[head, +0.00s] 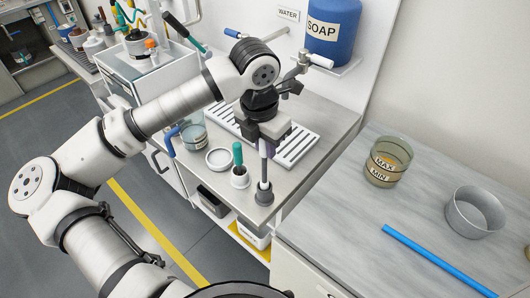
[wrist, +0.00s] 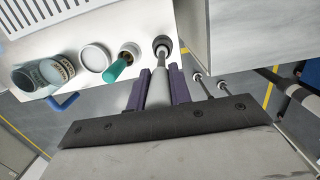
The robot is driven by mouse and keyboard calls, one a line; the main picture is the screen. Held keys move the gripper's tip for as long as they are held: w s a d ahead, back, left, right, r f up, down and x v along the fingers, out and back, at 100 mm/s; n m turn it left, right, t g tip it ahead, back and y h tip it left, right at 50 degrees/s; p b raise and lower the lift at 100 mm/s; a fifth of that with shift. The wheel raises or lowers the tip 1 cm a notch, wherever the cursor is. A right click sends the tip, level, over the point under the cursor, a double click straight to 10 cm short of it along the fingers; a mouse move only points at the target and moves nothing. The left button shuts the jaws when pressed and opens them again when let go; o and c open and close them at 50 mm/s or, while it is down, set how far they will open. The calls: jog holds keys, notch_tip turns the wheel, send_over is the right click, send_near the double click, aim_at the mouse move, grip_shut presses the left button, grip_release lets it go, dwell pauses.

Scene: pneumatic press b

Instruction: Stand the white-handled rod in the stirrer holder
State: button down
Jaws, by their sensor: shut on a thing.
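My gripper (head: 266,146) is shut on the white handle of the rod (wrist: 158,90); its purple fingers (wrist: 159,88) sit on either side of the handle. The rod (head: 264,168) points down, close to upright. Its lower end meets the mouth of a dark grey cup-shaped holder (head: 264,194) near the bench's front edge. In the wrist view the holder (wrist: 162,43) shows around the rod's far end. I cannot tell how deep the end sits inside, if at all.
A teal-handled tool (head: 238,155) stands in a white cup (head: 240,178) just left of the holder. A white dish (head: 220,158) and a glass beaker (head: 194,136) stand further left. A slotted drain (head: 295,145) lies behind. A MAX/MIN jar (head: 388,162) stands on the right counter.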

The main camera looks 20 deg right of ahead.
aim_at(264, 155)
jog(key=shift+f, duration=1.95)
jog(key=shift+f+b, duration=0.2)
jog(key=shift+b, duration=0.2)
jog(key=c, duration=1.3)
grip_release()
jog(key=shift+r, duration=0.1)
jog(key=shift+r+p, duration=0.2)
jog(key=shift+p, duration=0.65)
jog(key=shift+a+r+b, duration=0.1)
jog(key=shift+r+b, duration=0.1)
jog(key=shift+b, duration=0.2)
jog(key=r+b, duration=0.1)
jog(key=r, duration=0.3)
jog(key=s+a+r+b, duration=0.1)
jog(key=r, duration=0.3)
jog(key=r+b, duration=0.1)
jog(key=r, duration=0.3)
jog(key=shift+s+a+r, duration=0.15)
jog(key=shift+s+r, duration=0.1)
jog(key=shift+r, duration=0.15)
